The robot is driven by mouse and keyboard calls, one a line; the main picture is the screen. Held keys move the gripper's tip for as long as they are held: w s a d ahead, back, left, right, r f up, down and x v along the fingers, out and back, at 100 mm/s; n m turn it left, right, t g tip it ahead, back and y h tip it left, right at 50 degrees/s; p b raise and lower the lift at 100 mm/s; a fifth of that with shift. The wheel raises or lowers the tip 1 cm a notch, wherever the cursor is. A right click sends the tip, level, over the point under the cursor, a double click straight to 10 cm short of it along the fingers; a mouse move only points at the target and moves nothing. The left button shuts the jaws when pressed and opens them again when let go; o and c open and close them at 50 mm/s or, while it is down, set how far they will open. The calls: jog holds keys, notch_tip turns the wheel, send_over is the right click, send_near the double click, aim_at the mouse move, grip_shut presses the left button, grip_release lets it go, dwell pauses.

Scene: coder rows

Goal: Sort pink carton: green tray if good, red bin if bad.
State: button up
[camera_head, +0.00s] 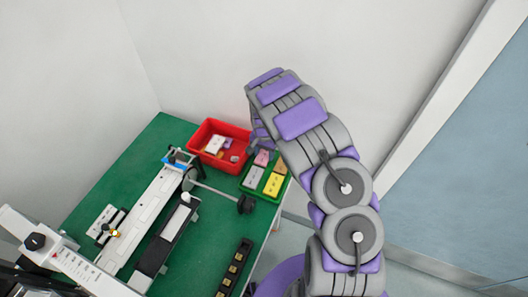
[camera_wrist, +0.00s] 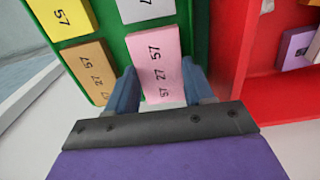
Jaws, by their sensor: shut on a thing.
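The pink carton (camera_wrist: 158,62) is between the two fingers of my gripper (camera_wrist: 160,88) in the wrist view. My gripper is shut on it. Its face shows printed numbers, 57, 27 and 57. The carton is over or in the green tray (camera_wrist: 114,52), and I cannot tell whether it touches the tray floor. In the head view, the green tray (camera_head: 246,183) stands at the table's right edge, with the pink carton (camera_head: 262,158) at its far side, partly hidden by my arm. The red bin (camera_head: 210,128) stands to the tray's left and holds several cartons.
The green tray also holds a yellow carton (camera_wrist: 62,17), a tan carton (camera_wrist: 88,68) and a white carton (camera_wrist: 146,9). A coder machine with a long white rail (camera_head: 147,220) takes up the table's left and middle. A black strip (camera_head: 235,268) lies near the front edge.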

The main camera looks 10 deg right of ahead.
jog(key=shift+f, duration=0.35)
jog(key=o, duration=0.8)
jog(key=shift+o, duration=0.2)
jog(key=shift+r, duration=0.1)
notch_tip(320, 180, up, 17)
jog(key=p, duration=0.2)
jog(key=shift+p, duration=0.35)
jog(key=s+d+r+n, duration=0.2)
jog(key=s+d+r, duration=0.1)
jog(key=s+r, duration=1.4)
jog(key=s+a+n+g, duration=0.1)
jog(key=s+a+n, duration=0.2)
jog(key=s, duration=2.2)
jog(key=shift+n+g, duration=0.4)
jog(key=shift+n, duration=0.7)
